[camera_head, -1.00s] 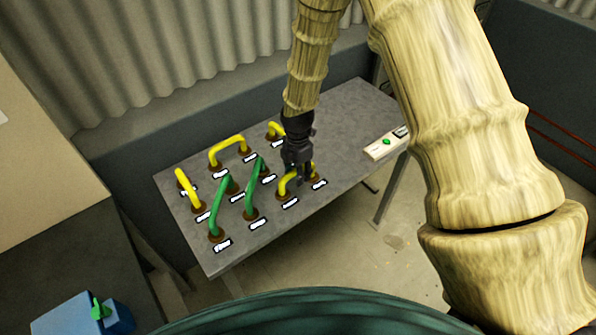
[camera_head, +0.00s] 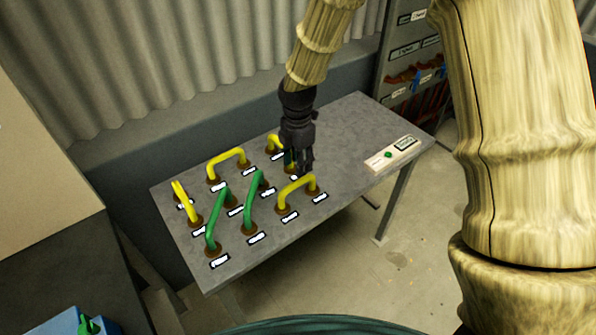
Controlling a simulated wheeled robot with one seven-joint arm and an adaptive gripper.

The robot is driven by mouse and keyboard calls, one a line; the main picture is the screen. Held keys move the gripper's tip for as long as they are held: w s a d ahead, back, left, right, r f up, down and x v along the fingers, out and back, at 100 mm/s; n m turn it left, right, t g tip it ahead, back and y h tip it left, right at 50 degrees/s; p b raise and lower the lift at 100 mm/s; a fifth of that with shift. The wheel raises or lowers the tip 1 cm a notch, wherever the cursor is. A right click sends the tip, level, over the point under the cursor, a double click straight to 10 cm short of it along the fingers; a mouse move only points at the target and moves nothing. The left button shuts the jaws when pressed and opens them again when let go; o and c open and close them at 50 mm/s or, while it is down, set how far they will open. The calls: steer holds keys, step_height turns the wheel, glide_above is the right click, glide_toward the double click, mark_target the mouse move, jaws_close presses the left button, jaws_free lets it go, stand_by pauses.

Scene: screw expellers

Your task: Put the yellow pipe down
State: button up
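A yellow pipe (camera_head: 296,186) stands as a low arch at the table's front edge, with both ends at brown round sockets. My gripper (camera_head: 305,172) points down just above and behind this pipe's right half. It looks apart from the pipe, with the arch in plain view. The fingers are dark and small, and I cannot tell whether they are open or shut. More yellow pipes stand at the left end (camera_head: 186,203), at the back (camera_head: 226,160) and behind my gripper (camera_head: 275,141), the last one partly hidden.
The pipes stand on a grey table (camera_head: 345,130) with white labels. Two green pipes (camera_head: 217,215) (camera_head: 254,200) stand to the left; a green piece shows behind my gripper. A panel with a green button (camera_head: 388,155) lies at right. The table's middle right is bare.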

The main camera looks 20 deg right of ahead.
steer(key=shift+r, duration=1.05)
